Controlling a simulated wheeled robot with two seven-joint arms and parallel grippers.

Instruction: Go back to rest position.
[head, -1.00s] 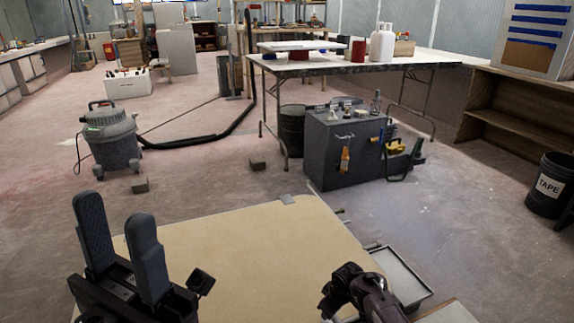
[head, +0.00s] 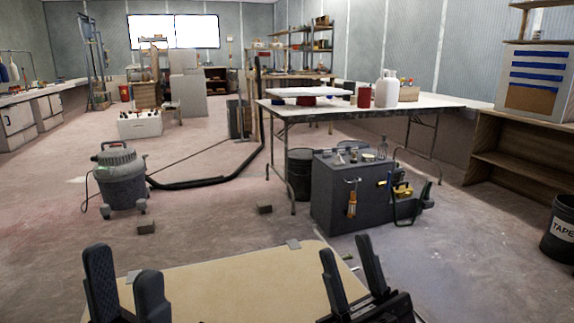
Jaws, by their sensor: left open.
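My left gripper (head: 126,285) is at the bottom left, over the left part of a tan board. Its two dark fingers point up and stand apart, with nothing between them. My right gripper (head: 351,272) is at the bottom, right of centre, over the board's right edge. Its two fingers also point up with a gap between them, and it is empty. The lower parts of both grippers are cut off by the bottom of the head view.
The tan board (head: 235,285) lies just ahead. Beyond it are a dark tool cabinet (head: 335,195), a grey shop vacuum (head: 121,180) with a black hose, and small blocks on the floor. A long table (head: 440,101) stands behind the cabinet. A TAPE bin (head: 561,230) is at right.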

